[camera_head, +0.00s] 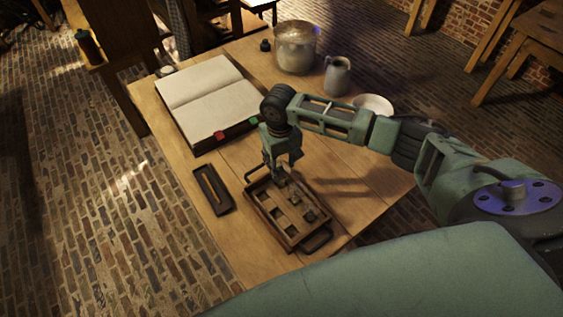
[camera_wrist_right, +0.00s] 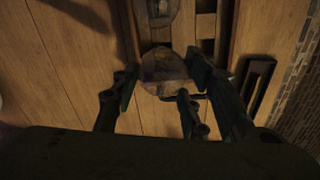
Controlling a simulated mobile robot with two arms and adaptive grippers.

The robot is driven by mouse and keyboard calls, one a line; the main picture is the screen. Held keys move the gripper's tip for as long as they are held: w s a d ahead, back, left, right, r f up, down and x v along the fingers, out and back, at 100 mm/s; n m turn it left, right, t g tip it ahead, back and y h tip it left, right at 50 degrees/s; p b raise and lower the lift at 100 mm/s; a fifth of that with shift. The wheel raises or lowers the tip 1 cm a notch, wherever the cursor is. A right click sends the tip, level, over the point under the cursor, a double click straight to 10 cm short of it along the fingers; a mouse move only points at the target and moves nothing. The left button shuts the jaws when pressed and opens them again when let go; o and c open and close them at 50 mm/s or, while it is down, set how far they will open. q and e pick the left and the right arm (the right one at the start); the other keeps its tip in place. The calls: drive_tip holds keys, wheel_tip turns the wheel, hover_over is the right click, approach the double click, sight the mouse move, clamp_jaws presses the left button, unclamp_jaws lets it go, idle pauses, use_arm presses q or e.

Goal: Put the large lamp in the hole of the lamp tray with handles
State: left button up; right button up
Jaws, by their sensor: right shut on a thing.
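The wooden lamp tray (camera_head: 267,224) with dark handles lies at the near part of the table in the head view. It has several square holes, and small dark pieces (camera_head: 310,213) sit in some of them. My right gripper (camera_head: 279,180) points down over the tray's far end. In the right wrist view, it (camera_wrist_right: 160,92) is shut on a rounded, glassy brownish thing, which looks like the large lamp (camera_wrist_right: 164,70). The lamp's lower part and its exact height over the tray (camera_wrist_right: 226,30) cannot be told. My left gripper is not in view.
A small dark tray with a slim stick (camera_head: 212,190) lies left of the lamp tray. An open book (camera_head: 205,100), a glass jar (camera_head: 296,48), a grey jug (camera_head: 337,75) and a white bowl (camera_head: 374,103) stand farther back. The table right of the tray is clear.

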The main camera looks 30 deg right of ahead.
drive_tip(key=shift+f, duration=0.55)
drive_tip(key=o, duration=1.3)
wheel_tip(320, 180, up, 12)
drive_tip(key=shift+a, duration=0.1)
